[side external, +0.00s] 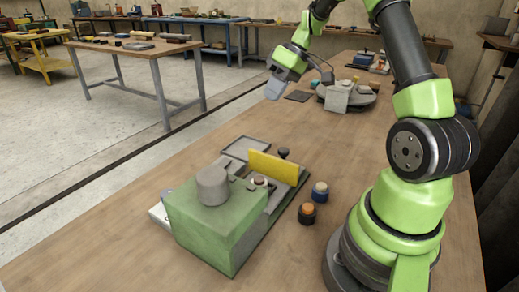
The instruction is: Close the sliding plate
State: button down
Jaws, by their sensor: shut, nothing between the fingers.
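A machine with a green block body (205,228) and a grey cylinder (212,186) on top sits on the wooden bench. A yellow upright plate (274,167) stands across its far end. A flat grey framed piece (244,149) lies beside the yellow plate. I cannot tell for sure which of these parts is the sliding plate, nor its position in its track. My gripper (273,90) is shut and empty, in the air beyond the machine, pointing down and apart from it.
Two small round pots, one orange-topped (307,214) and one blue with a pale top (320,192), stand right of the machine. A round grey fixture (347,97) and a dark flat pad (298,96) lie farther back. The bench left of the machine is clear.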

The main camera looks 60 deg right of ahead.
jog(key=s+d+f+y, duration=0.1)
jog(key=d+f, duration=0.5)
jog(key=f, duration=0.2)
jog(key=shift+n+t, duration=0.4)
jog(key=shift+n, duration=0.1)
jog(key=x, duration=0.9)
jog(key=shift+a, duration=0.1)
jog(key=a, duration=0.3)
jog(key=shift+f, duration=0.2)
jog(key=shift+a, duration=0.6)
jog(key=a, duration=1.4)
jog(key=shift+a, duration=0.2)
